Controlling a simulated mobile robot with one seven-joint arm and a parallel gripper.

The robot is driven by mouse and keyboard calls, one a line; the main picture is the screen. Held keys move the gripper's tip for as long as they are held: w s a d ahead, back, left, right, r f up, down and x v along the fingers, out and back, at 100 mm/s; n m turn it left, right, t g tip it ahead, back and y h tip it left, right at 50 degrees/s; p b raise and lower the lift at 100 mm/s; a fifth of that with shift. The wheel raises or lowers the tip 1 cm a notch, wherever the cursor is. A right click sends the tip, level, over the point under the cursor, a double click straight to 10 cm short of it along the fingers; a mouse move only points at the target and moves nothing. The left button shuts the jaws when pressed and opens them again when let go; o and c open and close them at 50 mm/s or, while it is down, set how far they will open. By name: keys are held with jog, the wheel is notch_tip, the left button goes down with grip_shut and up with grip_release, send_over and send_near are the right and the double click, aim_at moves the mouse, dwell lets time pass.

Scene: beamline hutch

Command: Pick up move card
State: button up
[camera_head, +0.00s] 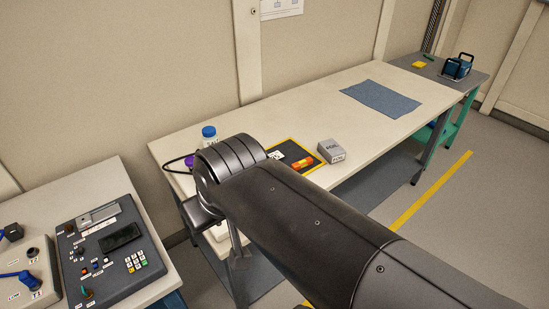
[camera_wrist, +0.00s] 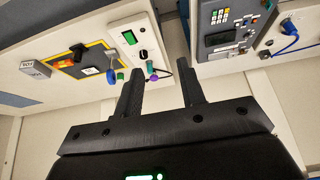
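I cannot make out a thing that is surely the move card. A small white card or label (camera_head: 277,155) lies on a dark mat with a yellow border (camera_head: 291,142), partly hidden by my arm in the head view. The white piece (camera_wrist: 90,71) also shows on the mat in the wrist view, beside an orange-red item (camera_wrist: 66,62) and a black item. My gripper (camera_wrist: 160,67) is open, with nothing between its fingers. It is apart from the mat, which lies left of the fingers in the wrist view. My arm hides most of the gripper in the head view.
A grey labelled box (camera_head: 331,152) stands right of the mat. A blue-capped bottle (camera_head: 208,134) stands behind my arm. A blue cloth (camera_head: 380,98) lies farther along the bench. A control panel (camera_head: 110,255) is on the left table. The bench between box and cloth is clear.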

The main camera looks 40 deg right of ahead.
jog(key=shift+o, duration=0.5)
jog(key=o, duration=1.1)
jog(key=shift+c, duration=0.2)
jog(key=shift+w, duration=0.1)
